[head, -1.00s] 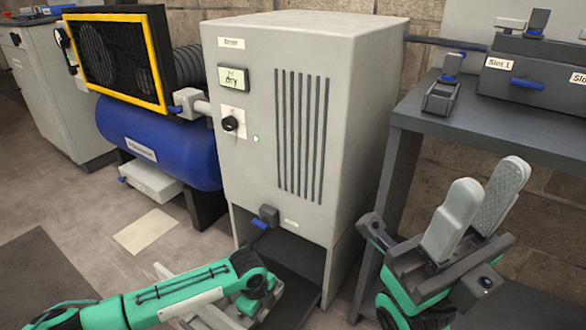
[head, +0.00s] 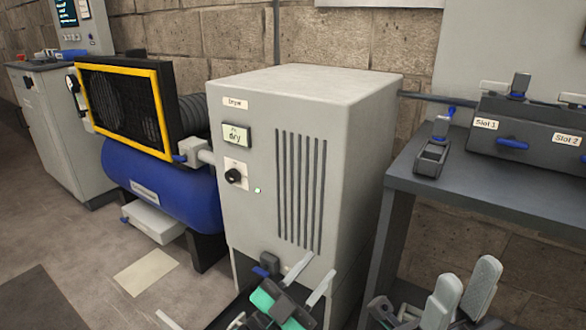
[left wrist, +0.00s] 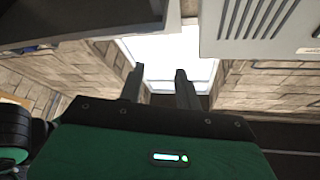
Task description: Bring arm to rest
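My left gripper (head: 318,266) is at the bottom middle of the head view, in front of the lower part of the grey dryer cabinet (head: 345,110). Its two fingers point up and stand apart with nothing between them. The left wrist view also shows the left gripper (left wrist: 158,70) with a clear gap between its fingers. My right gripper (head: 467,275) is at the bottom right of the head view, below the bench. Its two pale grey fingers are apart and empty, and its base is cut off by the picture edge.
A blue tank (head: 165,190) and a yellow-framed cooler (head: 120,107) stand left of the dryer. A grey bench (head: 440,185) at the right carries a box with slot labels (head: 530,128). A small blue-handled holder (head: 432,155) stands on the bench. Floor at the lower left is open.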

